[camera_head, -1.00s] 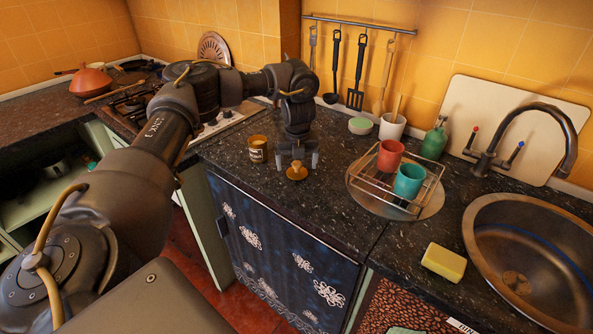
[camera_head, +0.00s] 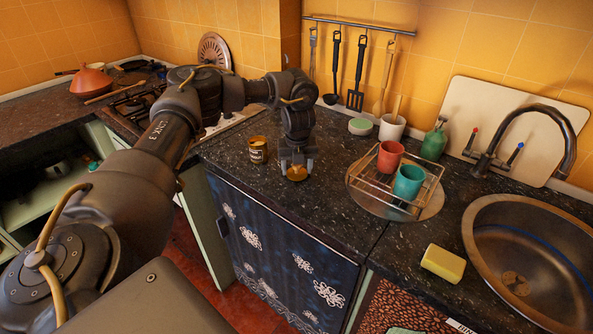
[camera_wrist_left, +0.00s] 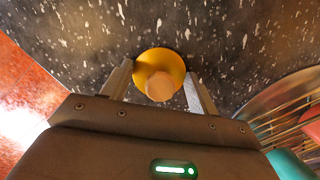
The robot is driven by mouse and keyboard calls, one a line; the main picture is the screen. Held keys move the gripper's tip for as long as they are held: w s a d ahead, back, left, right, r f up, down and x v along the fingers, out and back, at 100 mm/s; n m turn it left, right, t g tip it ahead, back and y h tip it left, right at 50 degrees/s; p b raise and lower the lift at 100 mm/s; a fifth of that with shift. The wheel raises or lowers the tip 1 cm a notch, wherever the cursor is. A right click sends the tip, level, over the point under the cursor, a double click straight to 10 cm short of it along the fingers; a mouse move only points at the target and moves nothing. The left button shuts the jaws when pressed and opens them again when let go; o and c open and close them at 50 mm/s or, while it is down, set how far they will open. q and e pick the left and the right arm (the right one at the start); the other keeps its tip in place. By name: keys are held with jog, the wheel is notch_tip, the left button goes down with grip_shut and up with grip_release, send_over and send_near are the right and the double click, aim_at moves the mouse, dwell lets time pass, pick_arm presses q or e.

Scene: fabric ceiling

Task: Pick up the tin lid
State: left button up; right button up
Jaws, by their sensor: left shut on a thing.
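The tin lid (camera_head: 297,177) is a round gold disc with a pale wooden knob. In the left wrist view, the lid (camera_wrist_left: 160,62) lies between the two fingers, with its knob towards the camera. My left gripper (camera_head: 297,165) points down over the lid and is shut on it; the exact contact at the knob is hard to see. The lid is at or very near the dark countertop (camera_head: 330,215); I cannot tell a gap. The gold and black tin (camera_head: 258,150) stands just left of the gripper. My right gripper is not in view.
A wire rack (camera_head: 425,190) with a red cup (camera_head: 390,156) and a teal cup (camera_head: 408,181) stands to the right. Beyond are a yellow sponge (camera_head: 443,263) and the sink (camera_head: 530,265). Utensils hang on the back wall. The counter's front edge is close to the lid.

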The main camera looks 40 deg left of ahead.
pick_arm(q)
jog(key=shift+r, duration=0.15)
jog(key=shift+w+r+b, duration=0.1)
jog(key=shift+r+b, duration=0.2)
notch_tip(320, 180, up, 2)
jog(key=shift+r+b, duration=0.25)
jog(key=shift+b, duration=0.1)
jog(key=s+a+r+p, duration=0.2)
jog(key=s+a+r, duration=0.3)
jog(key=s+r, duration=0.4)
jog(key=s, duration=0.4)
jog(key=shift+r+p, duration=0.3)
